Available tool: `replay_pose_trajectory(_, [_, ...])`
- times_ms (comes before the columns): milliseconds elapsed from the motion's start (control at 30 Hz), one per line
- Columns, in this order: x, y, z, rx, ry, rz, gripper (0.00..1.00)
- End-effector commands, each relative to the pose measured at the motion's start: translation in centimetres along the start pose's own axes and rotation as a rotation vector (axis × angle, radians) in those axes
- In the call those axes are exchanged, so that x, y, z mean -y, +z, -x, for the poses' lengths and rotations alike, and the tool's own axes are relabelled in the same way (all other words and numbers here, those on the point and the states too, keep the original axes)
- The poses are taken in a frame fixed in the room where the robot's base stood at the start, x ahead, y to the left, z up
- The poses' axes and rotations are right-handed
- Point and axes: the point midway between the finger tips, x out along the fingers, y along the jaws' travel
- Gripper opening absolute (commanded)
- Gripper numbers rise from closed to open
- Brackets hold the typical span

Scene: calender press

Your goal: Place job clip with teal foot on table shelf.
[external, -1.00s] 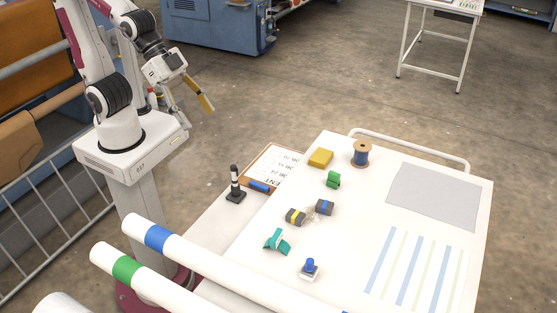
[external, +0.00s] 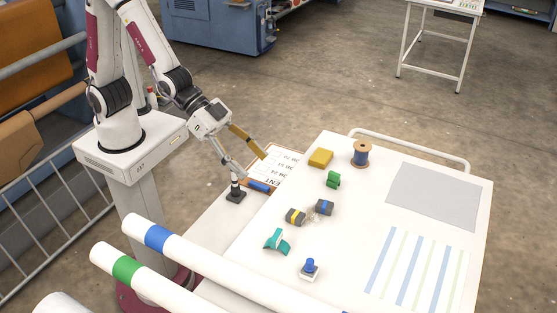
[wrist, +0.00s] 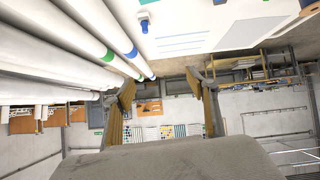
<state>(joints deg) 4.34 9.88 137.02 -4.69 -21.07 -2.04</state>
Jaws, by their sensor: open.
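A teal piece (external: 277,241), which looks like the job clip with the teal foot, lies on the white table (external: 345,225) near its left side. It is small here, and I cannot make out its foot clearly. A lower white side shelf (external: 205,222) runs along the table's left edge. My gripper (external: 252,165) is open and empty above this shelf's far end, near the clipboard, well apart from the teal piece. In the wrist view my gripper (wrist: 165,108) shows both mustard fingers spread with nothing between them; I cannot find the teal piece there.
A black-and-white post (external: 235,186) stands beneath my gripper, near a clipboard (external: 282,158). A yellow block (external: 320,158), spool (external: 361,153), green clip (external: 333,180), two grey blocks and a blue-knobbed piece (external: 310,267) occupy the table. White rolls (external: 200,262) lie in front. The grey mat (external: 434,197) is clear.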

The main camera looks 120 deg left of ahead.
Motion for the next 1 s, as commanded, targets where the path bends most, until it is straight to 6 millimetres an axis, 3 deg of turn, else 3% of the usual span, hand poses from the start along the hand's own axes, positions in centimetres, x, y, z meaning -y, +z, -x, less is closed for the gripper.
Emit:
replay_pose_trajectory(500, [-0.2, 2.2, -7.8, -0.137, -0.008, 0.006, 0.58])
replay_pose_trajectory(1000, [-0.1, 6.2, -13.0, -0.276, -0.018, -0.003, 0.58])
